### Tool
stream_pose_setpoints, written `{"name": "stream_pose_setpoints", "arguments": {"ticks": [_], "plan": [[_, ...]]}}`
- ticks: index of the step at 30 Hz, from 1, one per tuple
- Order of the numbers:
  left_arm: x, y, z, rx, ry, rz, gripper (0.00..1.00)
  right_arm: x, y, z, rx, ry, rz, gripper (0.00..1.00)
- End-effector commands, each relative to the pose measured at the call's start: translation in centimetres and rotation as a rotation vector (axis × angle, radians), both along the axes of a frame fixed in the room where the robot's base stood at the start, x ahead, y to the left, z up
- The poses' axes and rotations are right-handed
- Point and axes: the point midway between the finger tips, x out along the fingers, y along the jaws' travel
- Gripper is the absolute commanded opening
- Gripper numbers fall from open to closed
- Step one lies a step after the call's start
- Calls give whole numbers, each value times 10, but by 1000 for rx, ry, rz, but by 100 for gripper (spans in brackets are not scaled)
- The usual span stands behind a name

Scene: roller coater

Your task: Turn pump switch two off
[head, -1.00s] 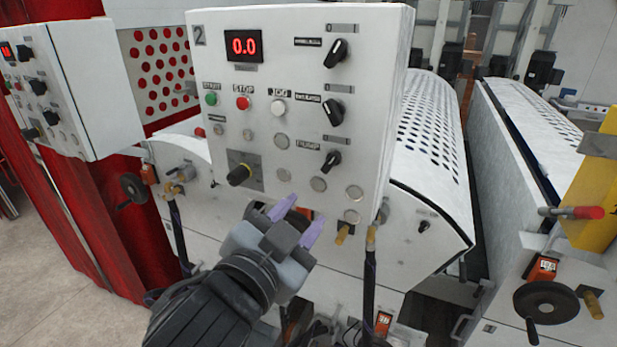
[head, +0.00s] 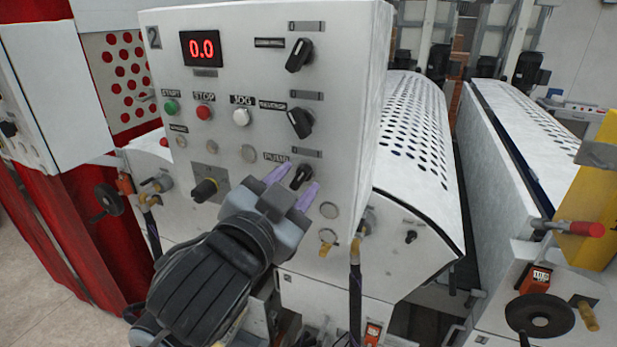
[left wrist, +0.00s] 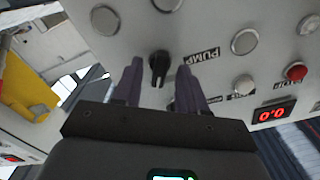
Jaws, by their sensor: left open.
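The pump switch (head: 301,176) is a black rotary knob beside the PUMP label on the white control panel (head: 340,90) marked 2. In the head view its pointer tilts to the upper right. My left gripper (head: 291,184) is open, with its purple fingertips on either side of the knob. In the left wrist view the pump switch (left wrist: 159,68) stands between the spread fingers of the left gripper (left wrist: 160,84). I cannot tell whether the fingers touch it. My right gripper is not in view.
Two more black knobs (head: 299,55) (head: 300,123) sit above on the panel. A green button (head: 171,107), red button (head: 204,112) and white button (head: 241,117) are to the left. A yellow-tipped black knob (head: 205,190) is close to my left gripper. The display (head: 202,49) reads 0.0.

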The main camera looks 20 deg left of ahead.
Motion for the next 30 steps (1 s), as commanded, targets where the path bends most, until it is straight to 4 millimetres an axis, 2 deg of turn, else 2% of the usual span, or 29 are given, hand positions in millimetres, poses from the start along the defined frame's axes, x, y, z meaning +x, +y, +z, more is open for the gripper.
{"name": "stream_pose_setpoints", "arguments": {"ticks": [11,19,30], "plan": [[2,2,0,0,0,4,42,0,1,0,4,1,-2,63],[2,2,0,0,0,4,0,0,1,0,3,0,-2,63],[2,1,-1,-28,1,3,0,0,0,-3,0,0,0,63]]}}
